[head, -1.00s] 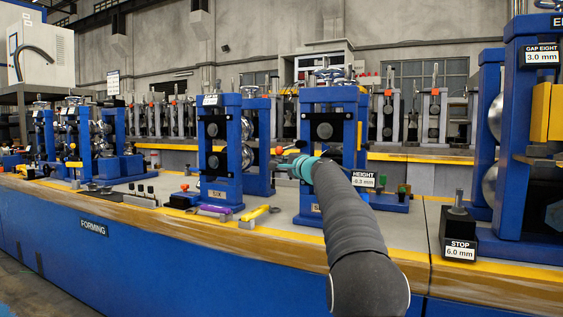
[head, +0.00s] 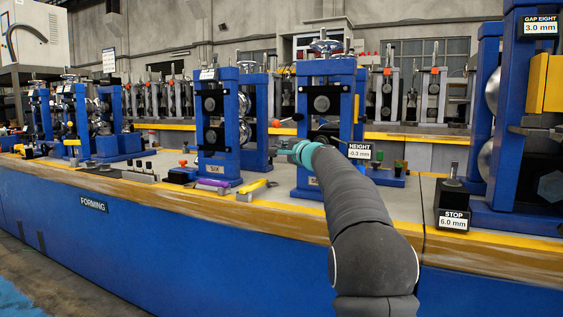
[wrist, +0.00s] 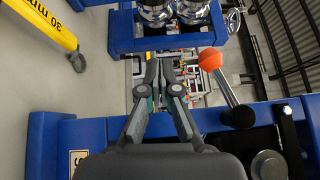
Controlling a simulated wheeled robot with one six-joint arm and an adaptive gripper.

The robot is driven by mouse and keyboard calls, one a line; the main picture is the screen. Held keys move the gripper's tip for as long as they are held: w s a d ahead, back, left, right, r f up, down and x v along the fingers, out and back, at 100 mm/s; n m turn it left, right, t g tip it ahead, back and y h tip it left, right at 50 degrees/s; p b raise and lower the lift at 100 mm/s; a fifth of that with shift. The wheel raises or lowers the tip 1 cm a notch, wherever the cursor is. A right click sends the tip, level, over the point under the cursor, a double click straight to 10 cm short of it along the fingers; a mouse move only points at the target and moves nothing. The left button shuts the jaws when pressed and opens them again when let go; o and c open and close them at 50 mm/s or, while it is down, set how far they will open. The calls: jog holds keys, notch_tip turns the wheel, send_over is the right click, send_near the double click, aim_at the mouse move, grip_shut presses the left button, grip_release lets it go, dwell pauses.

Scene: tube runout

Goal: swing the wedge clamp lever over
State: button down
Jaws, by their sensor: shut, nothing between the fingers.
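In the head view the rod points left from the stand, ball end slightly lower. In the wrist view the orange ball (wrist: 210,60) is right of the fingertips, with the rod running down to a dark pivot (wrist: 238,117). My gripper (head: 284,146) is just below the ball in the head view. Its fingers (wrist: 163,68) are closed with nothing between them, apart from the ball.
The SIX stand (head: 219,130) is close on the left. A purple-handled tool (head: 212,184) and a yellow one (head: 252,187) lie on the bench in front. A HEIGHT sign (head: 358,151) reads -0.3 mm. A STOP block (head: 453,205) stands to the right.

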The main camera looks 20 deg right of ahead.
jog(key=shift+s+a+f, duration=0.2)
jog(key=shift+s+f, duration=0.7)
jog(key=shift+f, duration=0.05)
jog(key=shift+s+a+f, duration=0.15)
jog(key=shift+s+f, duration=0.75)
jog(key=shift+f, duration=0.05)
jog(key=shift+a, duration=0.1)
jog(key=s+a+f+n+g+y+p, duration=0.2)
jog(key=s+a+n+g+p, duration=0.45)
jog(key=s+a, duration=1.35)
jog(key=s+d+f+n+g+h+p, duration=0.1)
jog(key=s+f, duration=0.4)
jog(key=s, duration=0.5)
jog(key=s+d+f+n+g+h+p, duration=0.1)
jog(key=s+f+n+g+h, duration=0.1)
jog(key=s, duration=0.9)
jog(key=s+d+f+n+g+h+p, duration=0.2)
jog(key=s+f+n, duration=0.4)
jog(key=s, duration=0.5)
jog(key=shift+s+f+n+g+h, duration=0.2)
jog(key=shift+f+n+g+h, duration=0.15)
jog(key=shift+f+g, duration=0.35)
